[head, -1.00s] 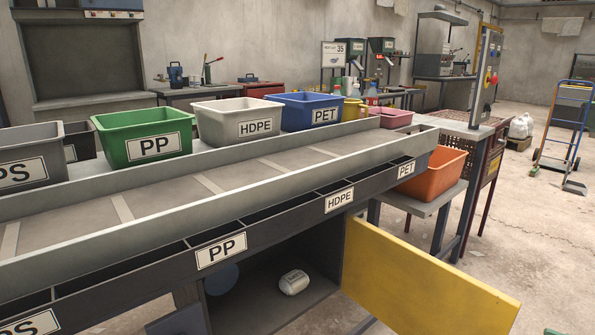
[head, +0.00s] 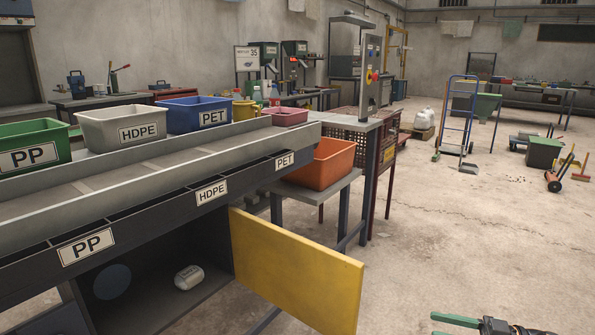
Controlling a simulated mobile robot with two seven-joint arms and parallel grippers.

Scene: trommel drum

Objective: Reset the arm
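My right gripper (head: 436,325) shows at the bottom right edge of the head view, with green fingers pointing left and a black body behind. Its two fingers stand apart with nothing seen between them; the lower one is mostly cut off by the frame. It is over the bare floor, right of the open yellow door (head: 295,270). My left gripper is not in view.
The sorting conveyor (head: 190,160) runs along the left, with green PP (head: 30,143), white HDPE (head: 120,128) and blue PET (head: 195,114) bins behind it. An orange bin (head: 322,165) stands at its end. A white container (head: 188,277) lies in the open cabinet.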

